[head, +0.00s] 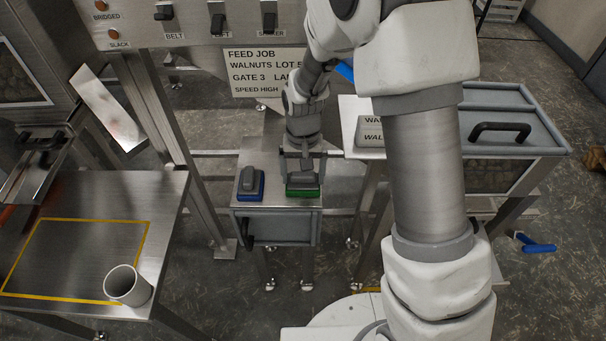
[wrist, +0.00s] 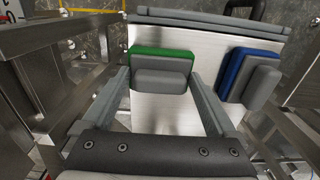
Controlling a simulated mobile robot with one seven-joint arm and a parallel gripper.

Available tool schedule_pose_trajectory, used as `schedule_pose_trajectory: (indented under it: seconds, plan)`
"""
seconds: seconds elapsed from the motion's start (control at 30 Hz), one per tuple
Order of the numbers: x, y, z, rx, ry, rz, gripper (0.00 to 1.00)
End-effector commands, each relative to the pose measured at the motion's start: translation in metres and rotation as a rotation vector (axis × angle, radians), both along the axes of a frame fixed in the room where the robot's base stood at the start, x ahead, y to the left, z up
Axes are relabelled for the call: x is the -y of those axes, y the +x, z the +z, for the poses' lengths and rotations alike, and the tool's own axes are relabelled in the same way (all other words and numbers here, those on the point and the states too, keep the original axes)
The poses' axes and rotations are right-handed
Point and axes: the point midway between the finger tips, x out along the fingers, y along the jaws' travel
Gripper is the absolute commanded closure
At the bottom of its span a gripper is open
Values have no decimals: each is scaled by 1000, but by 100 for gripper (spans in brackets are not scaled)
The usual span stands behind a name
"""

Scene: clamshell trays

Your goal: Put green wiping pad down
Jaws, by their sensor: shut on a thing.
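The green wiping pad (head: 303,192) has a green base and a grey grip block. In the head view it is at the right front of the small steel stand's top (head: 268,165). My gripper (head: 302,173) points down over it, with a finger on each side of the grip. In the wrist view the pad (wrist: 163,52) lies between the fingers of my gripper (wrist: 160,80), which are shut on its grey block. Its underside is hidden, so I cannot tell whether it touches the steel top. A blue pad (head: 250,185) with a grey grip rests to its left.
A steel table (head: 80,195) with a yellow outline and a white cup (head: 128,286) is at the left. A grey lidded bin (head: 500,105) is at the right. The switch panel (head: 130,30) and sign (head: 262,72) are behind. Bare steel lies behind the pads.

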Motion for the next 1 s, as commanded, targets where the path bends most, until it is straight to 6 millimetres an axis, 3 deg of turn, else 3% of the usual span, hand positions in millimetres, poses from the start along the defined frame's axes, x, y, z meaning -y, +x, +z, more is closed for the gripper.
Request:
schedule_pose_trajectory:
  seconds: [0.13, 0.17, 0.57, 1.0]
  plan:
    - [0, 0, -5, 0, 0, 0, 59]
    - [0, 0, -3, 0, 0, 0, 2]
    - [0, 0, 4, 1, 0, 0, 0]
    - [0, 1, 93, 3, 1, 0, 0]
